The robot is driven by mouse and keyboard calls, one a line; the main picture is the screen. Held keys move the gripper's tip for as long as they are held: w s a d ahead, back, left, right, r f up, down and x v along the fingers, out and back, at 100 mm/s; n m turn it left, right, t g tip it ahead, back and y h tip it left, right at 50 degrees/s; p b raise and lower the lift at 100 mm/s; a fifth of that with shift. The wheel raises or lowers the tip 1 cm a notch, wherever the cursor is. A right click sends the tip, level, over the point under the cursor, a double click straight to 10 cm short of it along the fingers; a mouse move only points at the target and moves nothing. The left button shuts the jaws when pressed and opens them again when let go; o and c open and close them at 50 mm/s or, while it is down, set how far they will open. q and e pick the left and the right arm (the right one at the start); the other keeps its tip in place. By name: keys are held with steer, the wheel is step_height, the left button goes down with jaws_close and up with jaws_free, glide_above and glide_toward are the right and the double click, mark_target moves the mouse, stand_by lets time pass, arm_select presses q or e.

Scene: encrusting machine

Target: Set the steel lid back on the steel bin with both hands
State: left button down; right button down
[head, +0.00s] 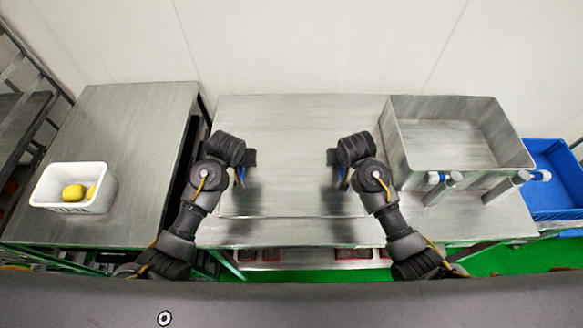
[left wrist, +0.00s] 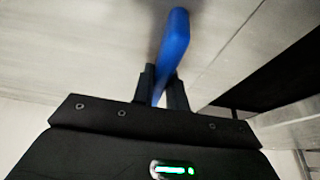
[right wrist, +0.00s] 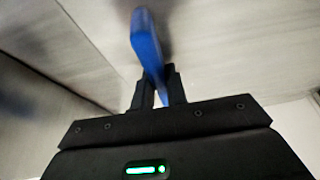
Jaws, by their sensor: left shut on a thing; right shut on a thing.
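The steel lid (head: 290,190) is a flat grey plate over the middle table, with a blue handle at each side. My left gripper (head: 246,168) is shut on the left blue handle, which shows clearly in the left wrist view (left wrist: 174,45). My right gripper (head: 337,168) is shut on the right blue handle, clear in the right wrist view (right wrist: 147,45). The lid looks level; I cannot tell whether it touches the table. The open steel bin (head: 400,145) stands to the right of the lid, with its inside showing empty.
A blue crate (head: 555,180) stands at far right. A white tub (head: 100,200) with yellow items sits on the left table (head: 135,125). A wall is behind.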

arm_select(q)
steer(key=shift+r, duration=0.1)
arm_select(e)
steer(key=shift+r, duration=0.1)
